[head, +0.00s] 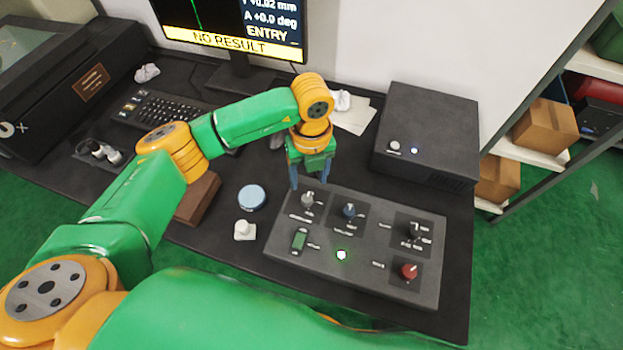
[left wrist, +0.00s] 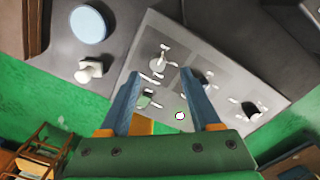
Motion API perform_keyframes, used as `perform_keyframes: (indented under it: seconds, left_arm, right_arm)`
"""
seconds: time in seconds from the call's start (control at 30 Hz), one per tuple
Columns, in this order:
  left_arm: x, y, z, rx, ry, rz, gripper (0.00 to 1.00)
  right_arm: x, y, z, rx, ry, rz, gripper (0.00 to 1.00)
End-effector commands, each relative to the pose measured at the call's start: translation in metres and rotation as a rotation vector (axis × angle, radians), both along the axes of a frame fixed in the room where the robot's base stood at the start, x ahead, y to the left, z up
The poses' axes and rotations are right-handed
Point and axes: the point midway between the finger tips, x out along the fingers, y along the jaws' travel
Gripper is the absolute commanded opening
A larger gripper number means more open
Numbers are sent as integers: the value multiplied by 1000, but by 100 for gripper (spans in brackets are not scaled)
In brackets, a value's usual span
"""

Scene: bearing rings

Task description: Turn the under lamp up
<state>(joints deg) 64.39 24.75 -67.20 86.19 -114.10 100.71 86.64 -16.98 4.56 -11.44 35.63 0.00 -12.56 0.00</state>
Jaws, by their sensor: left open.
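A grey control panel (head: 375,276) lies on the dark desk. It carries a pale grey knob (head: 308,199) at back left, a blue knob (head: 349,210) beside it, a black knob (head: 415,232) at back right and a red knob (head: 408,270) at front right. A green rocker or display (head: 299,240) and a lit lamp (head: 341,254) sit at the front left. The labels are too small to read. My left gripper (head: 309,184) is open, pointing down above the pale knob, which shows between its fingertips in the left wrist view (left wrist: 160,61). My right gripper is not visible.
A light-blue round disc (head: 252,197) and a small white part (head: 244,230) lie left of the panel. A black box (head: 428,135) stands behind it. A keyboard (head: 160,110) and monitor (head: 235,30) are at the back left; shelves stand at right.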

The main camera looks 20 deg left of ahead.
Motion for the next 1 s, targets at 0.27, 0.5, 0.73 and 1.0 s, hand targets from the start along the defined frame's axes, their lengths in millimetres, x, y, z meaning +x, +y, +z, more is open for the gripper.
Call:
perform_keyframes:
  seconds: [0.27,0.5,0.73,1.0]
  left_arm:
    - [-2,4,-50,13,4,4,64]
    - [-2,3,-68,9,1,0,64]
    - [-2,3,-68,8,1,0,40]
    - [-2,3,-67,7,1,0,0]
  right_arm:
    - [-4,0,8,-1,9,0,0]
    - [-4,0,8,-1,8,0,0]
    - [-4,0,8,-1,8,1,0]
    - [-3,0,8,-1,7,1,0]
